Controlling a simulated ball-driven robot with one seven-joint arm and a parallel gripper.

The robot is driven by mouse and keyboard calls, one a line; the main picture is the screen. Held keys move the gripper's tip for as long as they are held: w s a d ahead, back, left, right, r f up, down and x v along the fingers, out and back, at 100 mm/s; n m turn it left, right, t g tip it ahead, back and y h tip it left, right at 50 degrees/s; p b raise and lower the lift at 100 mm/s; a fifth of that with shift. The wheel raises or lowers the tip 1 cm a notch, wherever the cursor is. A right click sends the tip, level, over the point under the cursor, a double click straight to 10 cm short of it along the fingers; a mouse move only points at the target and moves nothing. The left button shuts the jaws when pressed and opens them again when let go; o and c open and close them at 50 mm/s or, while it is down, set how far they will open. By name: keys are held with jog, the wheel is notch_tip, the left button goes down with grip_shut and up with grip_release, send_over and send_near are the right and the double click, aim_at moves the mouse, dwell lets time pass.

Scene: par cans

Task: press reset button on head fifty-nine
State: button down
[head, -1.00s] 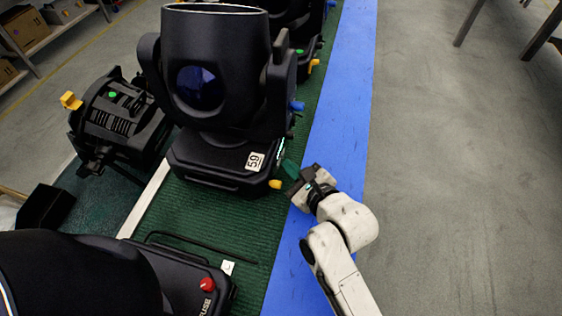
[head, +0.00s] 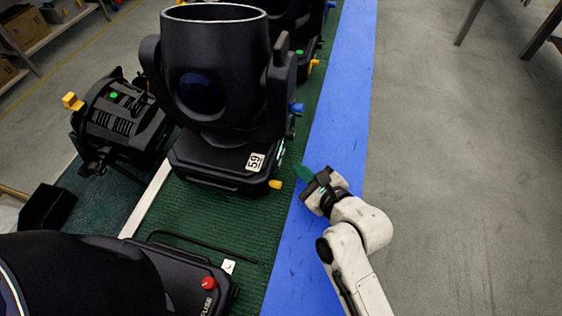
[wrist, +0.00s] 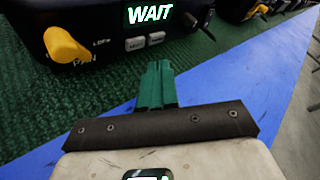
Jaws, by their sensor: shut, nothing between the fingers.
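The black moving head labelled 59 (head: 225,165) stands upright on the green mat. The button labels are too small to read surely. My gripper (head: 302,172) has green fingers, which also show in the wrist view (wrist: 157,85). They are shut and empty, just right of the head's base and pointing toward its panel side, apart from it.
A blue strip (head: 335,110) runs along the green mat (head: 255,225), with clear grey floor (head: 460,180) to its right. Another black head with a red button (head: 208,283) stands at the near left.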

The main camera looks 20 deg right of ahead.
jog(key=shift+s+d, duration=0.55)
jog(key=shift+d, duration=0.25)
jog(key=shift+s+d, duration=0.5)
jog(key=shift+d, duration=0.25)
jog(key=shift+s, duration=0.1)
